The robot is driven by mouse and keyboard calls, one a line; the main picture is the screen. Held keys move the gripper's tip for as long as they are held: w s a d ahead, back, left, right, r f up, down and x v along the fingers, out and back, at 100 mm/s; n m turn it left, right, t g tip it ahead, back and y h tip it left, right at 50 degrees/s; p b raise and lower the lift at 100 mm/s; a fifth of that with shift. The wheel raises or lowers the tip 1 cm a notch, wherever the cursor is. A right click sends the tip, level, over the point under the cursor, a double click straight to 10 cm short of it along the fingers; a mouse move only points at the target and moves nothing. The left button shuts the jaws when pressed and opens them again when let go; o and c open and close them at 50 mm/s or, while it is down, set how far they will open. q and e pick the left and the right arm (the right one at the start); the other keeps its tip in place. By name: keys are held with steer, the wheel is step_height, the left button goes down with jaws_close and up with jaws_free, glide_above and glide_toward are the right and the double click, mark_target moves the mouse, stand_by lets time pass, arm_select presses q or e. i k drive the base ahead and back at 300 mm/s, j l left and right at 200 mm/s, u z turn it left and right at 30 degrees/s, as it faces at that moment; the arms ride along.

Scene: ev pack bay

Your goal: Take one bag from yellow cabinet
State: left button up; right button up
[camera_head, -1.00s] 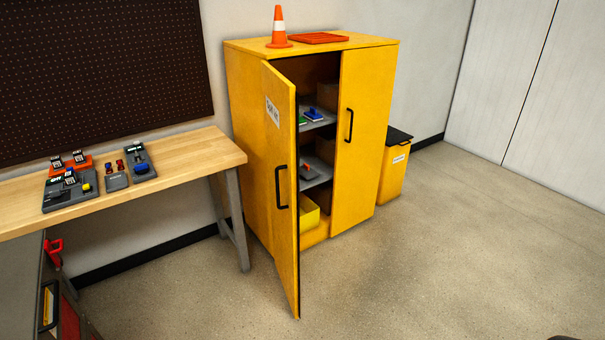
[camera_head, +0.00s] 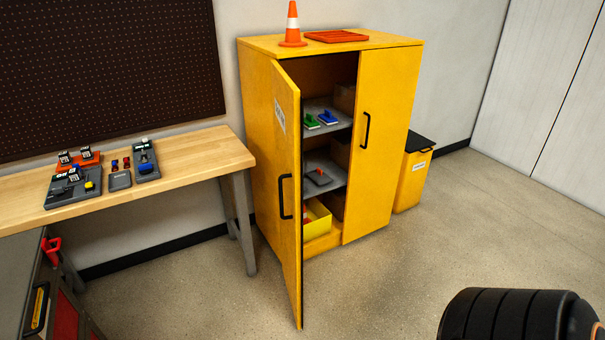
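The yellow cabinet (camera_head: 388,150) stands against the wall in the middle of the head view. Its left door (camera_head: 287,200) is swung open toward me and its right door is shut. Through the gap I see grey shelves. A green item (camera_head: 311,122) and a blue item (camera_head: 327,118) lie on the upper shelf, and a small dark item with red (camera_head: 319,177) lies on the middle shelf. A yellow bin (camera_head: 317,219) sits at the bottom with something red in it. I cannot tell which item is a bag. Neither gripper is in view.
An orange cone (camera_head: 292,28) and a red tray (camera_head: 336,36) are on the cabinet top. A yellow bin with a black lid (camera_head: 412,178) stands right of it. A wooden workbench (camera_head: 205,152) is at left. The floor in front is clear. My dark arm part shows at lower right.

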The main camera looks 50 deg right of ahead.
mark_target(319, 176)
steer(key=l+u, duration=0.2)
steer(key=l, duration=0.75)
steer(key=k+l+u, duration=0.2)
steer(key=l, duration=0.7)
steer(key=k+l, duration=0.1)
steer(key=l, duration=0.85)
steer(key=l+u, duration=0.1)
steer(key=l, duration=0.9)
steer(key=k, duration=0.05)
